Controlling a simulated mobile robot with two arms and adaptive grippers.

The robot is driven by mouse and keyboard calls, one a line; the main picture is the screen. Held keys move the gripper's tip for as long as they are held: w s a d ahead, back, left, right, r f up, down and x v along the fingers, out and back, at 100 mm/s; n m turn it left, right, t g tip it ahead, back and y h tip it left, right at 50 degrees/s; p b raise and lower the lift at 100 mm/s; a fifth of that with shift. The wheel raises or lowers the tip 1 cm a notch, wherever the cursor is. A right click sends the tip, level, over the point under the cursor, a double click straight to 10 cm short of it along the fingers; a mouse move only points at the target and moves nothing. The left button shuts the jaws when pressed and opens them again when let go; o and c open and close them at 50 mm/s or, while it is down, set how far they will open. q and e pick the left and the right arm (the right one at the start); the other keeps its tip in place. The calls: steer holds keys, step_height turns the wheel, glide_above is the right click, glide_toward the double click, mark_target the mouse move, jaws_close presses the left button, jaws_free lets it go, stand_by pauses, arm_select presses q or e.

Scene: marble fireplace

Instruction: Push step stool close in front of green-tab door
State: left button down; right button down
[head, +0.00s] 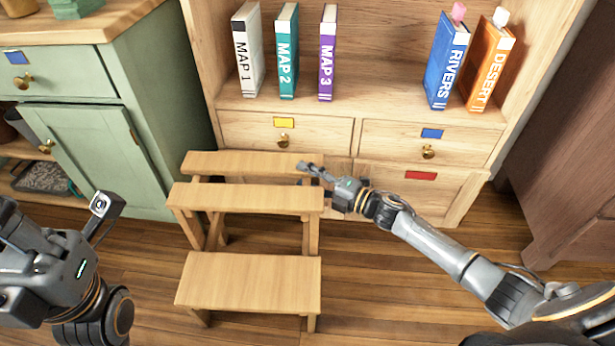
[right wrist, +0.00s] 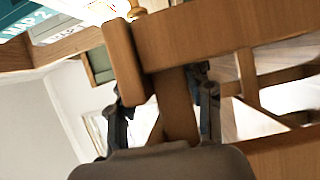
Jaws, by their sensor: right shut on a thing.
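The wooden step stool (head: 248,277) stands upright on the floor in front of the bookcase's lower left side, its three steps rising toward the bookcase. My right gripper (head: 309,169) is at the right end of the stool's top step. In the right wrist view its fingers (right wrist: 165,105) lie on both sides of a wooden upright of the stool (right wrist: 179,110), shut on it. My left gripper (head: 103,207) is at the lower left, apart from the stool; its jaw opening is not clear. No green tab shows; the lower left bookcase front is largely hidden behind the stool.
The bookcase has drawers with a yellow tab (head: 284,122) and a blue tab (head: 432,133), and a lower front with a red tab (head: 421,176). A green cabinet (head: 90,150) stands at left. Books stand on the shelf. Wooden floor (head: 400,300) is clear right of the stool.

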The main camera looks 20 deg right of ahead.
steer(key=shift+w+d+f, duration=0.1)
steer(key=shift+d, duration=0.2)
steer(key=c, duration=0.7)
jaws_free()
steer(key=shift+o, duration=1.1)
steer(key=shift+a, duration=0.15)
steer(key=v, duration=1.2)
steer(key=shift+a, duration=0.1)
